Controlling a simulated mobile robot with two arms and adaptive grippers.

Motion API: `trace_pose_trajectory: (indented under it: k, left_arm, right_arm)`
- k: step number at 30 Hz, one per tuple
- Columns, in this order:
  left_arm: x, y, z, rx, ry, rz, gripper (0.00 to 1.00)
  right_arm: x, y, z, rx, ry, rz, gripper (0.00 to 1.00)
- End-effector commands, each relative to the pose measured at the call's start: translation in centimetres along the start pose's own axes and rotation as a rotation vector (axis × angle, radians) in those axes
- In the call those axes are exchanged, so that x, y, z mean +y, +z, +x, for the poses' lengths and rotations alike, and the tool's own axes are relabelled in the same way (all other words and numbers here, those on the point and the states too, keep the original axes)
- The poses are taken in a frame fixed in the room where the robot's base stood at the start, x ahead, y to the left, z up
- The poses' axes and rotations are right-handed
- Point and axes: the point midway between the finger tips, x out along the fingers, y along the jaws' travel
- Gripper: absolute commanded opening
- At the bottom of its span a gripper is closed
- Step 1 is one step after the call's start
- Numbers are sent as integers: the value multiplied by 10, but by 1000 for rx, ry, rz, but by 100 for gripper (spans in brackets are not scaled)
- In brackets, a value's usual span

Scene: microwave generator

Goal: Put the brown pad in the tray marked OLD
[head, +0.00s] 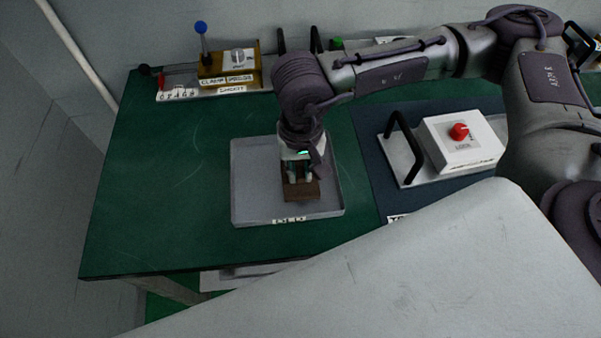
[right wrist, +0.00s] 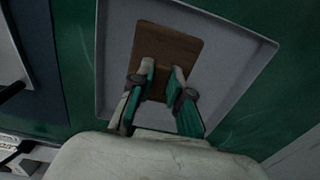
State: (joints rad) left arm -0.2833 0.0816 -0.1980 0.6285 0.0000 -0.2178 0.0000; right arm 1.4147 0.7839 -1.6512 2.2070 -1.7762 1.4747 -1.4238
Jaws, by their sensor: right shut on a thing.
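The brown pad (head: 301,190) is a flat rectangle in the grey tray marked OLD (head: 251,205), or just above its floor; I cannot tell if it touches. My right gripper (head: 300,176) points down over the tray and is shut on the pad. In the right wrist view the brown pad (right wrist: 168,52) shows between and beyond the fingertips of my right gripper (right wrist: 163,72), with the tray (right wrist: 115,60) around it. My left gripper is in neither view.
A white box with a red knob (head: 459,131) and black handles stands on a dark mat (head: 367,135) to the right. A brass-coloured clamp block with a blue-ball lever (head: 202,42) stands at the back. The green table (head: 170,190) is clear left of the tray.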

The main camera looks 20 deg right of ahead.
Motion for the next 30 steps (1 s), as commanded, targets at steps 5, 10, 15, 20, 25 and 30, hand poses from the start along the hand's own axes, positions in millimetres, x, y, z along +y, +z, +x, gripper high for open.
trace_pose_trajectory:
  k: [5, 10, 15, 20, 25, 30]
  left_arm:
    - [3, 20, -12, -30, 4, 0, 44]
    - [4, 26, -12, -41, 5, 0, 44]
    - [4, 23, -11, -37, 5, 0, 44]
    - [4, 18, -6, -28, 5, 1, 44]
    - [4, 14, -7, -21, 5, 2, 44]
    - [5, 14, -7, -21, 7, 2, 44]
  right_arm:
    - [1, 1, 24, -4, 3, 0, 0]
    - [1, 0, 32, -1, 1, 0, 0]
    - [1, 0, 32, -1, 1, 0, 0]
    - [1, 0, 35, -1, 1, 0, 19]
    - [1, 0, 34, -1, 1, 0, 42]
    - [1, 0, 34, -1, 1, 0, 42]
